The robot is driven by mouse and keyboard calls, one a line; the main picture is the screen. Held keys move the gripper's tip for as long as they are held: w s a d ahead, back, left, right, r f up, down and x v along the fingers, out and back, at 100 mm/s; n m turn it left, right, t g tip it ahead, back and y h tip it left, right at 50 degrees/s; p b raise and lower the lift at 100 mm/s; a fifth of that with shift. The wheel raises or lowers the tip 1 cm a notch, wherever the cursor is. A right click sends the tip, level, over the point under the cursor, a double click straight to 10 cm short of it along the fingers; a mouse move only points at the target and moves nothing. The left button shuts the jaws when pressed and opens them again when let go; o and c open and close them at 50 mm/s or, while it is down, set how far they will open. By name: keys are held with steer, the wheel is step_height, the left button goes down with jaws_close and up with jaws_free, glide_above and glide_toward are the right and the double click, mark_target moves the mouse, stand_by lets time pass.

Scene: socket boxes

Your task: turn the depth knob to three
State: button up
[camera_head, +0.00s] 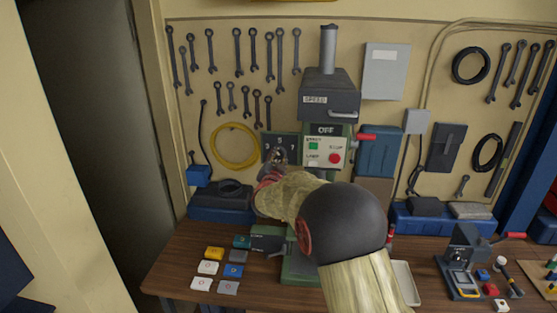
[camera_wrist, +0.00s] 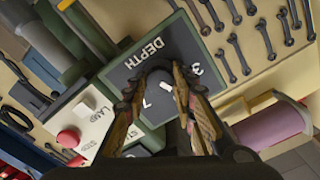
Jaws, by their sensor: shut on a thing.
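The depth knob (camera_wrist: 158,88) is a dark round knob on a dark panel (camera_wrist: 135,70) marked DEPTH. In the wrist view my gripper (camera_wrist: 160,72) has its two fingers around the knob, shut on it. A 3 shows to the right of the knob and a 7 below left; other white marks show between the fingers. I cannot tell surely which number the knob points at. In the head view the panel (camera_head: 269,142) is on the left of the green drill press, and my gripper (camera_head: 278,158) is at its front, hiding the knob.
Right of the panel are a green START button (camera_head: 313,146), a red STOP button (camera_head: 334,158) and a red-handled lever (camera_head: 366,137). Several coloured socket boxes (camera_head: 215,253) lie on the wooden bench (camera_head: 180,245). Wrenches hang on the wall behind. A small press (camera_head: 463,262) stands at right.

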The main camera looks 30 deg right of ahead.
steer(key=n, duration=0.3)
steer(key=shift+n, duration=0.3)
steer(key=shift+n+p, duration=0.5)
steer(key=shift+n, duration=1.2)
steer(key=o, duration=1.2)
steer(key=shift+c, duration=0.2)
steer(key=v, duration=1.2)
